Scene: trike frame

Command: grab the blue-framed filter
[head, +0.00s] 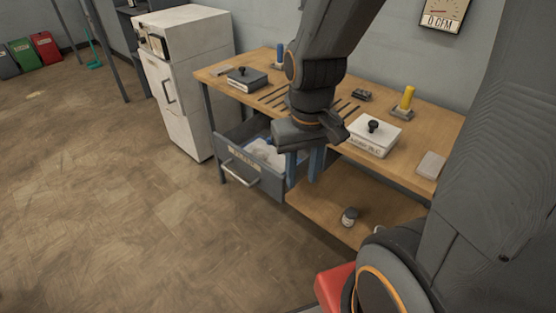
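My gripper (304,179) points down over the right end of an open grey drawer (243,168) under the workbench. Its two blue fingers stand apart, with nothing clearly seen between them. Inside the drawer lies a pale, whitish item with bluish edges (264,150), left of the fingers. It may be the blue-framed filter, but it is small and partly hidden by the drawer front and my gripper. I cannot tell whether the fingers touch anything in the drawer.
The wooden workbench (232,82) holds a dark box (246,78), a white box with a black knob (371,139), a yellow cylinder (407,98) and several dark bars. A small jar (349,216) stands on the lower shelf. A white cabinet (186,90) stands left; the floor before it is clear.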

